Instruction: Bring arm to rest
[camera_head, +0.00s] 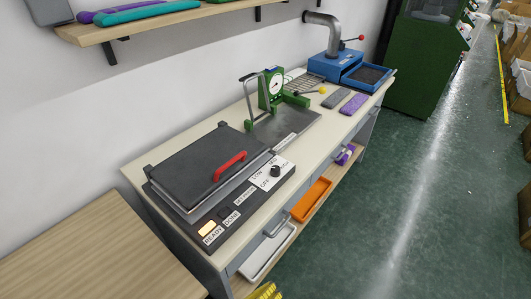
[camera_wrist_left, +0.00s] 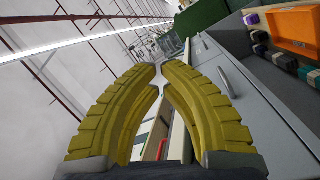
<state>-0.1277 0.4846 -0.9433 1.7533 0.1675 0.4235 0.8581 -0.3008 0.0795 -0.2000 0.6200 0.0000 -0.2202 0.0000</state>
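My left gripper (camera_head: 265,291) shows only as a bit of yellow at the bottom edge of the head view, in front of the bench's near end and low beside it. In the left wrist view its two ribbed yellow fingers (camera_wrist_left: 160,74) bow outward and come together at the tips. Nothing is held between them. My right gripper is in neither view.
The bench (camera_head: 222,246) carries a black press with a red handle (camera_head: 230,165), a green gauge stand (camera_head: 270,90) and a blue machine (camera_head: 335,66). An orange tray (camera_head: 311,200) sits on the lower shelf. A wooden table (camera_head: 90,240) stands at left.

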